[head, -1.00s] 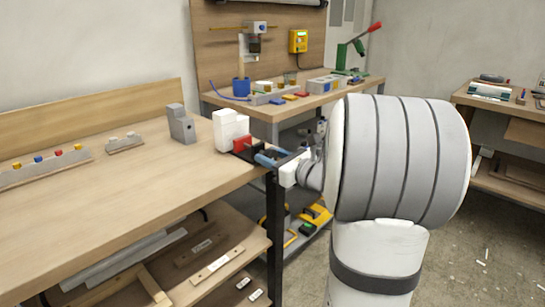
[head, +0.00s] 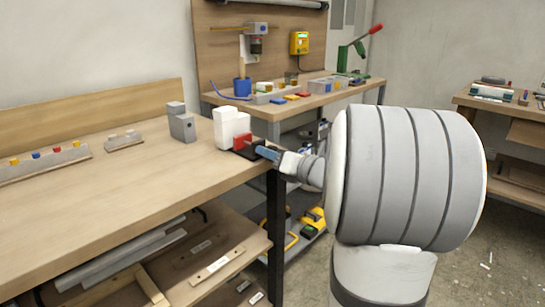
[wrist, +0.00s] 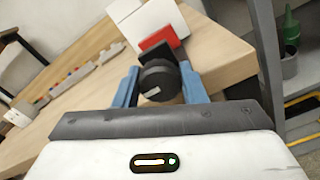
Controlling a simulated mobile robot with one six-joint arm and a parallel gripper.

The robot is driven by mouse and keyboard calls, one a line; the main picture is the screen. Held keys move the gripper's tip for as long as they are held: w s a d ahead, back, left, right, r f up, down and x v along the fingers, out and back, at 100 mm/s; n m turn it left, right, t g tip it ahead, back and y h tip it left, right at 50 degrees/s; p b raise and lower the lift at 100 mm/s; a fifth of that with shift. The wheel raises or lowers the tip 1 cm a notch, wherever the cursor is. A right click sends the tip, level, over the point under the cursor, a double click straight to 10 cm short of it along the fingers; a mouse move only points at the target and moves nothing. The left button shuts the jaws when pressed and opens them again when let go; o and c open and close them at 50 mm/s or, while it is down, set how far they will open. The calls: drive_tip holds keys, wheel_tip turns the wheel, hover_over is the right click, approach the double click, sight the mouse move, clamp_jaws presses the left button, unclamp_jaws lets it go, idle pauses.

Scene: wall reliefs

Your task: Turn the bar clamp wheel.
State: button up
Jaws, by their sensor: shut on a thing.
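The bar clamp wheel (wrist: 160,82) is a dark, thick disc with a light mark on its face, seen in the wrist view. My gripper (wrist: 160,88) has its two blue fingers on either side of the wheel and is shut on it. In the head view my gripper (head: 267,152) is at the bench corner, and the wheel is hidden behind its fingers. The clamp's red block (wrist: 163,46) is just beyond the wheel; it also shows in the head view (head: 242,141) on a dark base beside white blocks (head: 231,126).
The workbench (head: 120,185) carries a grey block (head: 181,122) and a rail with coloured knobs (head: 45,163). A second bench (head: 330,95) with a drill press stands behind. Under the near bench is a shelf with boards (head: 205,270). Floor is open at right.

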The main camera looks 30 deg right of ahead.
drive_tip(key=shift+m, duration=0.8)
drive_tip(key=o, duration=1)
drive_tip(key=shift+f, duration=0.1)
